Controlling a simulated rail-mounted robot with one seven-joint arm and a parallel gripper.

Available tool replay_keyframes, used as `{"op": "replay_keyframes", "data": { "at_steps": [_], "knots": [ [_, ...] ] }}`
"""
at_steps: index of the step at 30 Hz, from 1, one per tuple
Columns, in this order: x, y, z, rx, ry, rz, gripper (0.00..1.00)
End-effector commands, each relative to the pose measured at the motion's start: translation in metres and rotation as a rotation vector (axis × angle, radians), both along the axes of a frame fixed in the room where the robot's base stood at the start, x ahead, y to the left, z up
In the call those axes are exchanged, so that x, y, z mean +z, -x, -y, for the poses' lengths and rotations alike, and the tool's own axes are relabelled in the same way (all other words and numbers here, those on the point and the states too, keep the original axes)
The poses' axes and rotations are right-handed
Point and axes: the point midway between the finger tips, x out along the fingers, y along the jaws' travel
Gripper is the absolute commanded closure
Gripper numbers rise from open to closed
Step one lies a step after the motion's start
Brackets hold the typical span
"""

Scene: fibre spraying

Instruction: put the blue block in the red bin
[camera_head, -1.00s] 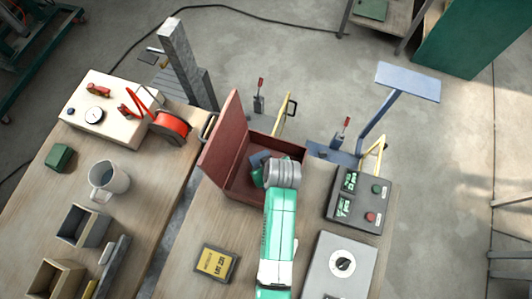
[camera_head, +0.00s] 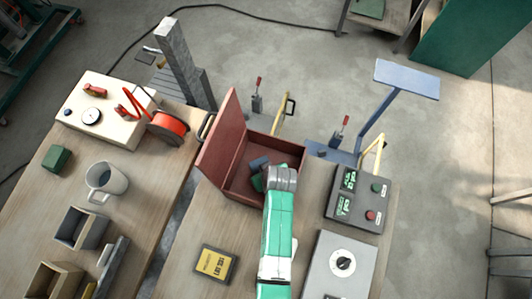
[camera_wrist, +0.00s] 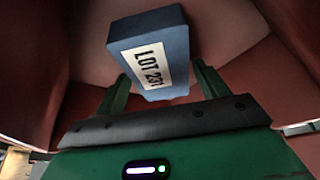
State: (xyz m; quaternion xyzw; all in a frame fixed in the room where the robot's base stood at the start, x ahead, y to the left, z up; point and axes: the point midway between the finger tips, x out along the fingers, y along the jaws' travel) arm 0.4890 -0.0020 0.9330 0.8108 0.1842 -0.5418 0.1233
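The red bin (camera_head: 225,148) stands at the back of the right-hand table with its lid raised on the left. The blue block (camera_head: 260,163) is inside its walls. In the wrist view the blue block (camera_wrist: 168,48) sits tilted, its white "LOT 201" label facing me. My gripper (camera_wrist: 163,88) reaches into the bin, its two green fingers apart, with a gap visible on each side of the block's near end. Whether the block rests fully on the bin floor is hard to tell. In the head view my wrist partly hides the gripper.
A control box (camera_head: 357,198) with green displays stands right of the bin, and a grey box with a dial (camera_head: 340,265) is nearer. A yellow-labelled pack (camera_head: 215,264) lies front left. The left table holds a mug (camera_head: 106,180) and a red reel (camera_head: 168,126).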

Motion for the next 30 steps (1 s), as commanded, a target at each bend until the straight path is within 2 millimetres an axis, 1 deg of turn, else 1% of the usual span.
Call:
{"op": "replay_keyframes", "data": {
  "at_steps": [8, 11, 14, 18, 22, 27, 30],
  "knots": [
    [0.001, 0.0, 0.0, 0.0, 0.0, 0.0, 0.17],
    [0.007, 0.0, 0.0, 0.0, 0.0, 0.0, 0.17],
    [0.023, 0.007, 0.003, -0.001, 0.0, 0.001, 0.17],
    [0.057, 0.019, 0.009, 0.0, 0.0, 0.003, 0.17],
    [0.085, 0.03, 0.015, -0.001, 0.0, 0.004, 0.17],
    [0.108, 0.039, 0.019, 0.0, 0.0, 0.001, 0.17],
    [0.114, 0.041, 0.02, 0.0, 0.0, 0.0, 0.17]
  ]
}}
